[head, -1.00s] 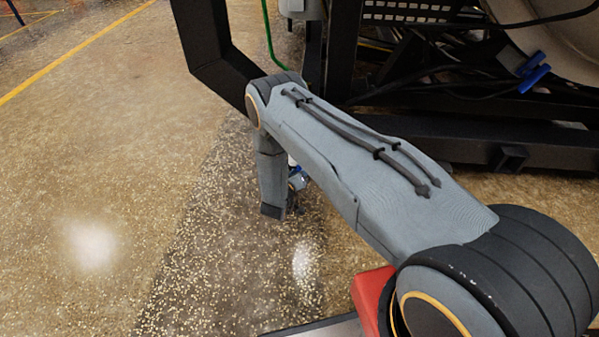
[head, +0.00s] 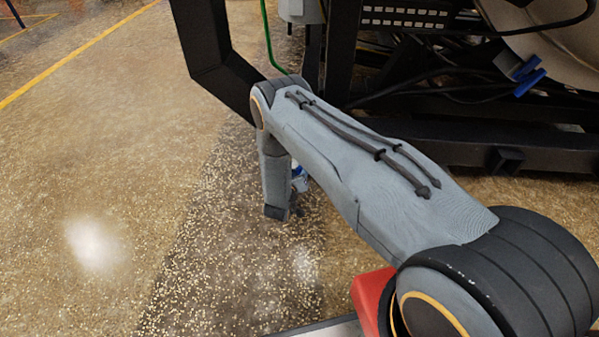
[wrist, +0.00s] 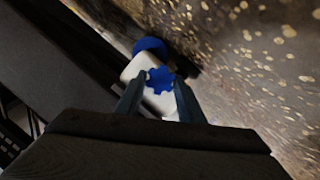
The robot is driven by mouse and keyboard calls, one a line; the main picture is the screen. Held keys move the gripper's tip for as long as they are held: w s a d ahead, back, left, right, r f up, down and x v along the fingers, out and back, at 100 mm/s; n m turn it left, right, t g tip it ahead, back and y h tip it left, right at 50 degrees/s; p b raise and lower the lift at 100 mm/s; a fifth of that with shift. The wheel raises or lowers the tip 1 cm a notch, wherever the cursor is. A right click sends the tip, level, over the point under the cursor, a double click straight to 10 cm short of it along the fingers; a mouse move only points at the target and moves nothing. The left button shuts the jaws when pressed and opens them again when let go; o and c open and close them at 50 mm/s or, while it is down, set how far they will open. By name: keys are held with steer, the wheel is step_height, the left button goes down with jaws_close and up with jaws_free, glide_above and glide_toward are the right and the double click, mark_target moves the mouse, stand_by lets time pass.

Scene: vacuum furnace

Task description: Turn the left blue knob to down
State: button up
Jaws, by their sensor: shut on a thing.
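In the wrist view, a scalloped blue knob (wrist: 160,76) on a white body sits between the two dark fingers of my gripper (wrist: 159,85). The fingers are shut on it, one on each side. A second blue knob (wrist: 150,46), rounder, shows just beyond on the same white body, apart from the fingers. I cannot tell from these frames which of the two is the left one, nor which way the held knob points. In the head view my arm covers most of this spot; only a small blue and white part (head: 299,175) shows beside my forearm.
A black frame with a bent post (head: 205,65) and a low beam (head: 470,148) stands behind my arm. Cables and a blue-handled clamp (head: 527,75) are at the upper right. A green hose (head: 268,40) hangs near the post. The speckled floor (head: 110,170) at left is clear.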

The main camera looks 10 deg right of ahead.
steer(key=m+y+p, duration=0.2)
steer(key=p, duration=0.1)
steer(key=shift+s+d+r+m+p, duration=0.15)
steer(key=shift+m+p, duration=0.15)
steer(key=shift+m, duration=0.1)
steer(key=m+t+y+p, duration=0.1)
steer(key=m+y+p, duration=0.1)
steer(key=m, duration=0.1)
steer(key=shift+d+y+p, duration=0.1)
steer(key=shift+y+p, duration=0.2)
steer(key=shift+p, duration=0.1)
steer(key=shift+m, duration=0.3)
steer(key=o, duration=1.1)
steer(key=shift+c, duration=0.2)
steer(key=p+v, duration=0.3)
steer(key=v, duration=0.4)
steer(key=shift+s, duration=0.4)
